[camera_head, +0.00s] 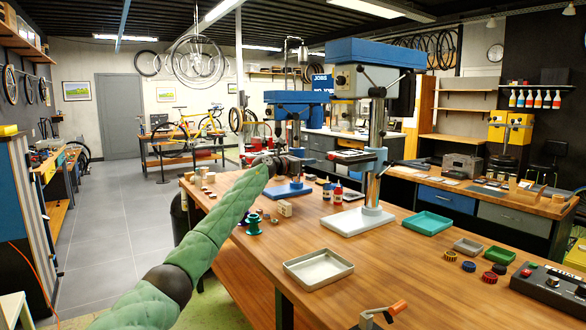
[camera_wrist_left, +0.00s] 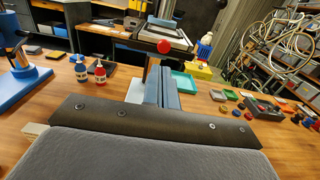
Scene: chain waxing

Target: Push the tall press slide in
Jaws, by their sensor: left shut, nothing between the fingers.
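The tall press (camera_head: 373,52) has a blue top and a steel column on a white base (camera_head: 358,220). Its slide (camera_head: 352,156) is a flat tray-like part with a dark top, level with the column's middle. In the left wrist view the slide (camera_wrist_left: 165,28) shows ahead with a red knob (camera_wrist_left: 163,46) facing me. My left gripper (camera_head: 283,163) is shut and empty, left of the slide and apart from it, in front of the shorter blue press (camera_head: 300,98). Its fingers are small and dark here. My right gripper is not in view.
Red and blue bottles (camera_head: 338,193) stand between the presses. A grey tray (camera_head: 319,268), a green tray (camera_head: 427,223) and several small round parts lie on the wooden table (camera_head: 400,270). A control box (camera_head: 552,288) sits at the right edge. The table's middle is mostly clear.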

